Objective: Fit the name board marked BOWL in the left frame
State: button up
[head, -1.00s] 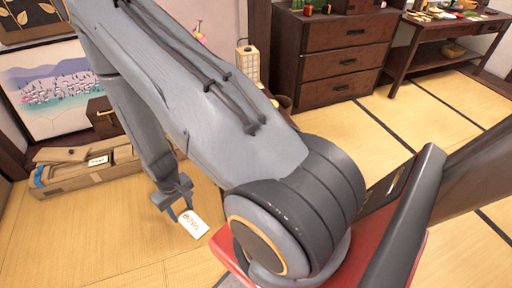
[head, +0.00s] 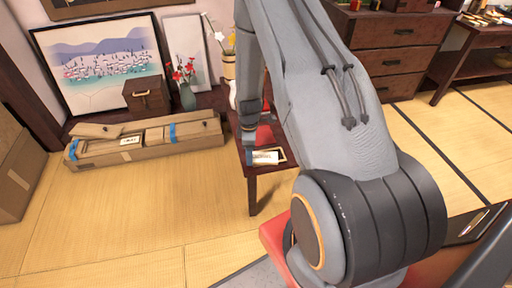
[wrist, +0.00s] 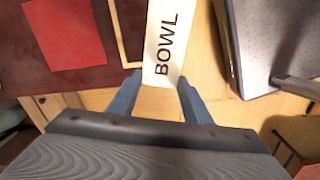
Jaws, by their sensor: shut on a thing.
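The white name board marked BOWL (wrist: 165,45) is held between the blue fingers of my gripper (wrist: 158,98), which is shut on its near end. In the head view the board (head: 265,157) is at the front edge of a small dark table (head: 254,186), below my gripper (head: 250,146). A thin pale wooden frame (wrist: 119,40) shows at the board's left in the wrist view, and the board covers part of it. I cannot tell whether the board touches the frame. The lettering runs along the board, sideways in the wrist view.
A red cloth (wrist: 65,35) lies on the dark table left of the frame. A grey speckled panel (wrist: 255,45) is at the right in the wrist view. A long cardboard box (head: 185,142) with blue tape lies left of the table. Tatami at the front left is clear.

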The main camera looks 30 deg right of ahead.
aim_at(256, 153)
jog(key=d+n, duration=0.1)
jog(key=w+d+n, duration=0.2)
jog(key=d, duration=0.1)
jog(key=shift+r, duration=0.25)
jog(key=shift+f+b, duration=1.45)
jog(key=shift+f, duration=0.45)
jog(key=shift+s+f, duration=0.1)
jog(key=shift+f, duration=0.25)
dwell(0.3)
jog(key=o, duration=1.1)
jog(key=shift+r, duration=4)
